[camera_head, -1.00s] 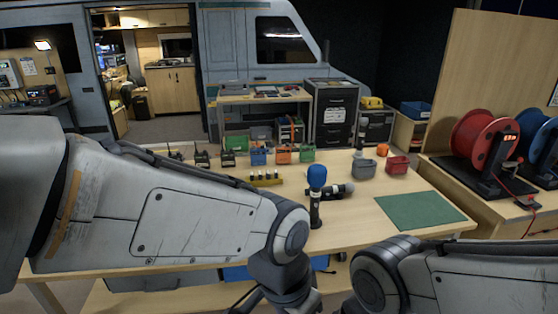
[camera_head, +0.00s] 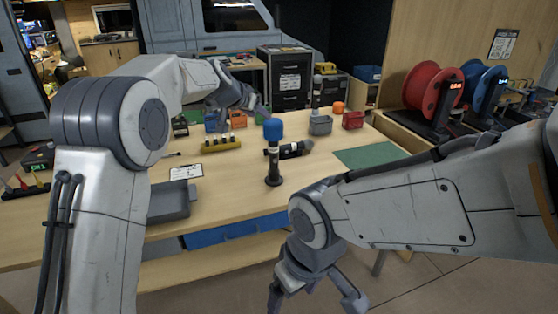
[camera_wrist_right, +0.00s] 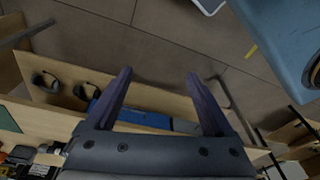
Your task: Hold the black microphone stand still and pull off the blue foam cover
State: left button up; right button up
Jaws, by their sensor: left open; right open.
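The black microphone stand (camera_head: 273,178) stands upright on the table, with the blue foam cover (camera_head: 272,131) on top of the microphone it holds. My left gripper (camera_head: 258,104) is open and empty, above and just beyond the foam cover in the head view; I cannot tell its exact distance. My right gripper (camera_head: 314,296) is open and empty, low in front of the table's front edge. In the right wrist view its two fingers (camera_wrist_right: 158,84) are apart with only floor and the table's lower shelf behind them.
A dark microphone (camera_head: 290,150) lies just right of the stand. A yellow block (camera_head: 221,145), a grey tray (camera_head: 168,203) and a label card (camera_head: 186,173) are to the left. A green mat (camera_head: 370,158), grey bin (camera_head: 320,125) and red bin (camera_head: 353,120) are to the right.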

jog(key=w+a+f+m+t, duration=0.1)
jog(key=w+a+t, duration=0.15)
jog(key=w, duration=1.35)
jog(key=t+y, duration=0.5)
jog(key=t, duration=0.3)
send_near(277, 176)
jog(key=shift+w+a+f, duration=0.25)
jog(key=shift+w+a, duration=0.15)
jog(key=shift+w, duration=0.05)
jog(key=shift+t, duration=0.25)
jog(key=x, duration=1)
jog(key=shift+w+a+f, duration=0.1)
jog(key=shift+w+f, duration=0.05)
jog(key=shift+f, duration=0.05)
